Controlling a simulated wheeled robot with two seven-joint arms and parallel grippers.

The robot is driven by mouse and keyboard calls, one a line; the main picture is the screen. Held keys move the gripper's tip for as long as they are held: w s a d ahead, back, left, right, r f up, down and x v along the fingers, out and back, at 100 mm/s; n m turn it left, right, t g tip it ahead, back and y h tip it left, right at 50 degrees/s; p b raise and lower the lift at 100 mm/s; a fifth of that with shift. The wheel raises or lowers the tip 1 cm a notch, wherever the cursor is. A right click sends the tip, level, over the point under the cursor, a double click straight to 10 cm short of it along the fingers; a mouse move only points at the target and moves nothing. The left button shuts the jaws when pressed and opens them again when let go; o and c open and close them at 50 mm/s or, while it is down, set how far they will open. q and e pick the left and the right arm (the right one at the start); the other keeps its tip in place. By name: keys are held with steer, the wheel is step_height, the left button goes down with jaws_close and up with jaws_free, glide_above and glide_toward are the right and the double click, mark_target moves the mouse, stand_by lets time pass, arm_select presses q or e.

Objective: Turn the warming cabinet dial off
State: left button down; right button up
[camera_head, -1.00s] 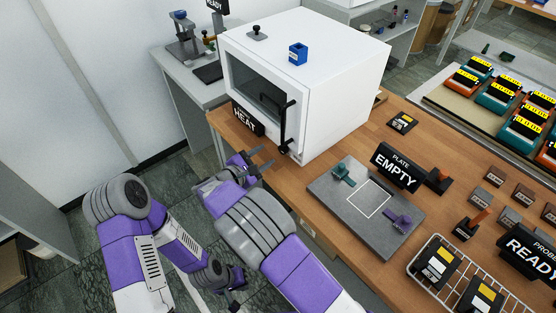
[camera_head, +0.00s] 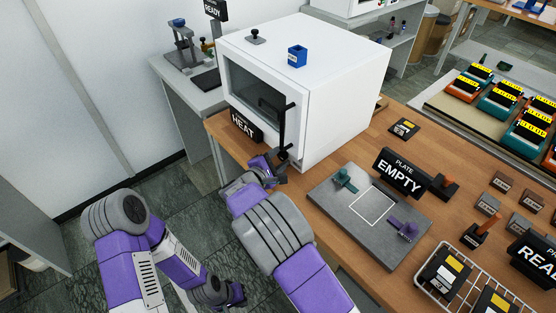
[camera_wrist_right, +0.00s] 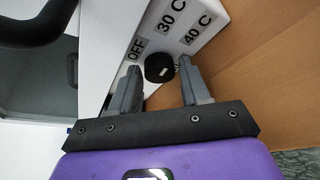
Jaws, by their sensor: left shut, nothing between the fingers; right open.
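The warming cabinet (camera_head: 335,105) is a white box with a dark window and a black door handle (camera_head: 283,128), standing on the wooden bench. In the right wrist view its round black dial (camera_wrist_right: 159,68) sits on a white face with labels OFF (camera_wrist_right: 135,48), 30 C and 40 C. A small pale mark shows on the dial, but I cannot tell surely which label it points to. My right gripper (camera_wrist_right: 159,82) is open, with one fingertip on each side of the dial; contact is unclear. It is at the cabinet's lower front corner in the head view (camera_head: 277,168). My left gripper (camera_head: 236,295) is shut and empty, low beside the bench.
A HEAT sign (camera_head: 244,127) stands before the cabinet door. A grey plate (camera_head: 368,222) with teal and purple fixtures lies to the right, near an EMPTY sign (camera_head: 399,173). A wire basket (camera_head: 447,293) is at lower right. A blue block (camera_head: 297,55) sits on the cabinet.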

steer(key=shift+c, duration=0.3)
steer(key=c, duration=0.7)
steer(key=shift+r+p, duration=0.15)
steer(key=shift+p, duration=0.45)
steer(key=n+g+p, duration=0.1)
steer(key=n+p, duration=0.1)
steer(key=p, duration=0.2)
steer(key=n+g+h+p, duration=0.1)
steer(key=n+g+p, duration=0.1)
steer(key=p, duration=0.2)
steer(key=shift+w+a+r+n+p, duration=0.1)
steer(key=shift+w+r+n+p, duration=0.1)
steer(key=shift+n+p, duration=0.2)
steer(key=shift+f+n+g+h+p, duration=0.1)
steer(key=shift+n+g+h+p, duration=0.2)
steer(key=shift+n+p, duration=0.3)
steer(key=shift+w+a+f+n+g, duration=0.1)
steer(key=shift+n+g, duration=0.4)
steer(key=shift+n, duration=0.1)
steer(key=shift+f+n+g+h, duration=0.15)
steer(key=shift+n+g+h, duration=0.35)
steer(key=shift+n, duration=0.4)
steer(key=shift+w+a+n+g+h+b, duration=0.1)
steer(key=shift+n+g+h+b, duration=0.5)
steer(key=shift+n, duration=0.7)
